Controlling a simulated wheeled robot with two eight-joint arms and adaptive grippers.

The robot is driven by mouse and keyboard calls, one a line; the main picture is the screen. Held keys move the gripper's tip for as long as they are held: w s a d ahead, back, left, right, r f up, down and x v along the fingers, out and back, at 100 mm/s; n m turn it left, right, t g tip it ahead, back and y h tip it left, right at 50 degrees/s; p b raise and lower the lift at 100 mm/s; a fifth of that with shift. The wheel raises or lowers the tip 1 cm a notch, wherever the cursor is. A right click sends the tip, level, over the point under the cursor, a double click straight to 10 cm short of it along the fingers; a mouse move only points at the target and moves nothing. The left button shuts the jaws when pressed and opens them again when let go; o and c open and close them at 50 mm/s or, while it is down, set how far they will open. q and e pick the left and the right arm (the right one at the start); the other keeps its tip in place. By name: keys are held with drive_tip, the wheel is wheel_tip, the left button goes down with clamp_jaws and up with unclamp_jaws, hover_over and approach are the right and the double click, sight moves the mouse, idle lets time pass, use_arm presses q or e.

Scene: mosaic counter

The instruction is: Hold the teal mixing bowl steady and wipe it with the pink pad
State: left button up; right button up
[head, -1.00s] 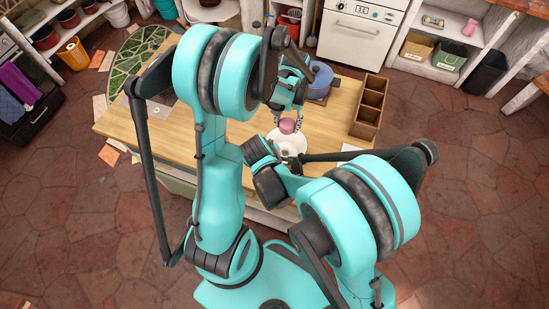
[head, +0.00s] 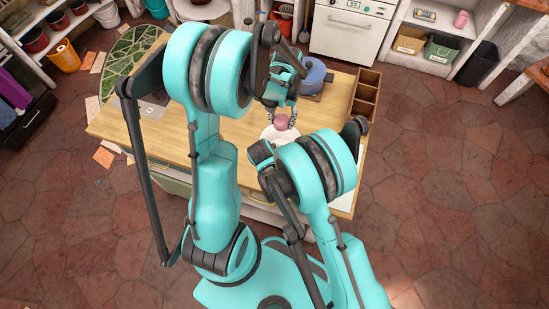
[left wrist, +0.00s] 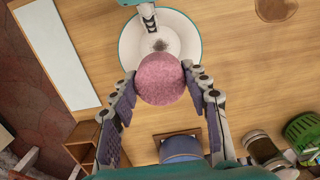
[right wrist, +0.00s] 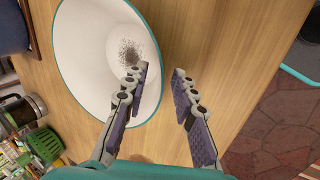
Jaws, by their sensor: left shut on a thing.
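The teal mixing bowl (left wrist: 190,38) has a white inside and a teal rim. It stands upright on the wooden counter, with a dark speckled patch inside. In the head view its white inside (head: 268,133) shows partly behind my right arm. My left gripper (head: 282,122) is shut on the round pink pad (left wrist: 160,79), held above the counter beside the bowl, over its near rim in the left wrist view. My right gripper (right wrist: 160,72) is open and empty at the bowl's rim. One finger overlaps the bowl's inside, the other is outside over the wood; contact is unclear.
A blue pot (head: 313,76) stands behind the pad, and a wooden divided box (head: 364,97) is at the counter's right end. A white sheet (left wrist: 52,52) lies by the edge. Green leaf-patterned mosaic (head: 133,50) is at the left.

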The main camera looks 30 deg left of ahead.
clamp_jaws()
use_arm(q)
drive_tip(key=shift+f, duration=0.1)
wheel_tip(320, 180, down, 8)
idle(0.5)
idle(0.5)
